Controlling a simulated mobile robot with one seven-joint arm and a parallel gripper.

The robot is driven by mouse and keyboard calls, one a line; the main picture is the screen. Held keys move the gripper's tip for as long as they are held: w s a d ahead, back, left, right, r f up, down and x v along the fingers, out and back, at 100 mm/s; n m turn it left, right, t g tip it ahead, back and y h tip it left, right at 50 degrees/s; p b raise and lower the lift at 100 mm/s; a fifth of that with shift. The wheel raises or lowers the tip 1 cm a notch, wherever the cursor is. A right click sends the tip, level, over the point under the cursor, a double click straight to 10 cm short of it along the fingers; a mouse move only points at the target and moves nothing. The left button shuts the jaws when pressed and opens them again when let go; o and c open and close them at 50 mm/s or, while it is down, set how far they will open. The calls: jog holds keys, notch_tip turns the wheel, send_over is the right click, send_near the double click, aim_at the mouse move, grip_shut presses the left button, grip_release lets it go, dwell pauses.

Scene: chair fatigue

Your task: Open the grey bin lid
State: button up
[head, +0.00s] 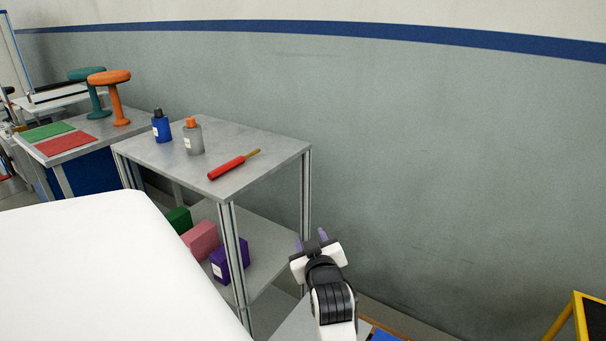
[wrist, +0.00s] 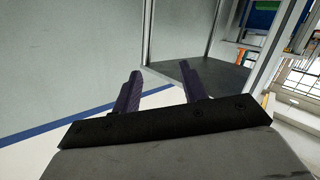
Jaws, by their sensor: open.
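My gripper (head: 311,240) is at the lower middle of the head view, in front of the grey wall and just right of the metal shelf table. Its two purple fingers are apart with nothing between them. In the wrist view, my gripper (wrist: 161,80) also shows spread and empty fingers. I cannot make out a grey bin or its lid for certain. A pale grey flat surface (head: 290,322) shows low beside my arm, partly hidden by it; I cannot tell what it is.
The metal table (head: 250,178) holds a blue bottle (head: 161,127), a grey bottle (head: 193,138) and a red tool (head: 228,168). Its lower shelf holds a purple box (head: 230,260). A yellow frame (head: 560,318) stands at lower right. The wall right of my gripper is bare.

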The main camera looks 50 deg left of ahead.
jog(key=s+d+f+g+h+p, duration=0.1)
jog(key=s+d+f+g+h, duration=0.15)
jog(key=f, duration=0.65)
jog(key=s+d+f+n+g+h, duration=0.1)
jog(key=s+d+f+g+h, duration=0.2)
jog(key=f, duration=0.5)
jog(key=s+d+f+g+h+p, duration=0.15)
jog(key=d+f+h, duration=0.25)
jog(key=f, duration=0.5)
jog(key=shift+g, duration=0.3)
jog(key=x, duration=0.6)
jog(key=b+x, duration=0.1)
jog(key=x, duration=0.6)
jog(key=shift+w+a, duration=0.15)
jog(key=shift+w, duration=0.1)
jog(key=shift+c, duration=0.2)
grip_shut()
